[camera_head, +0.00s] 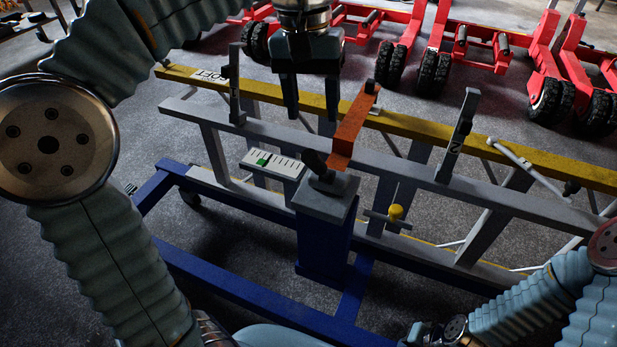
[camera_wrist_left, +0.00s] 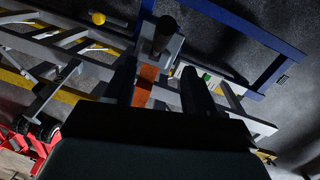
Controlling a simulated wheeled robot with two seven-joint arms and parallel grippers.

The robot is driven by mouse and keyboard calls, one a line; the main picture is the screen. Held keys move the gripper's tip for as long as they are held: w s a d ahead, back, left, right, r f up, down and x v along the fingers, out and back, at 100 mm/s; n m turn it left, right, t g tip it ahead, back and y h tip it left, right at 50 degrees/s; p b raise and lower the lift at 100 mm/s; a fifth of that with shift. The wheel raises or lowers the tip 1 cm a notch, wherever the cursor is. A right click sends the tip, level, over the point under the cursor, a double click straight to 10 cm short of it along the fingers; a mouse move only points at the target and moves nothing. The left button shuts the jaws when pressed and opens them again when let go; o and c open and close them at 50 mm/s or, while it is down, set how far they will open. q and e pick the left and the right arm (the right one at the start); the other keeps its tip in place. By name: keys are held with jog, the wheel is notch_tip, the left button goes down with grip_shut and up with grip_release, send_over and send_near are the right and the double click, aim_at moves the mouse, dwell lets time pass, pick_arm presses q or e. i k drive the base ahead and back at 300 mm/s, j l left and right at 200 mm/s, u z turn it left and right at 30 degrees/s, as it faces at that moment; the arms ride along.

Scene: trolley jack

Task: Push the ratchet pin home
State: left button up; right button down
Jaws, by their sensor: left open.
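A pin with a yellow knob (camera_head: 396,212) and a small grey crossbar sits low on the jack frame, right of the blue post (camera_head: 322,245); I take it as the ratchet pin, and cannot tell how deep it sits. The knob also shows at the top left in the left wrist view (camera_wrist_left: 97,18). An orange lever (camera_head: 352,125) slopes up from the grey block (camera_head: 325,204) on the post, beside a black handle (camera_head: 315,162). My left gripper (camera_head: 311,112) is open and empty, above and left of the lever in the head view. My right gripper is out of view.
A yellow beam (camera_head: 420,127) and a grey rail (camera_head: 390,158) cross behind the post, with black uprights (camera_head: 457,137). A white scale with a green marker (camera_head: 272,163) is left of the block. Red wheeled jacks (camera_head: 480,45) stand behind. Dark floor is clear at the lower left.

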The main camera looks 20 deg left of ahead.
aim_at(395, 211)
jog(key=k, duration=1)
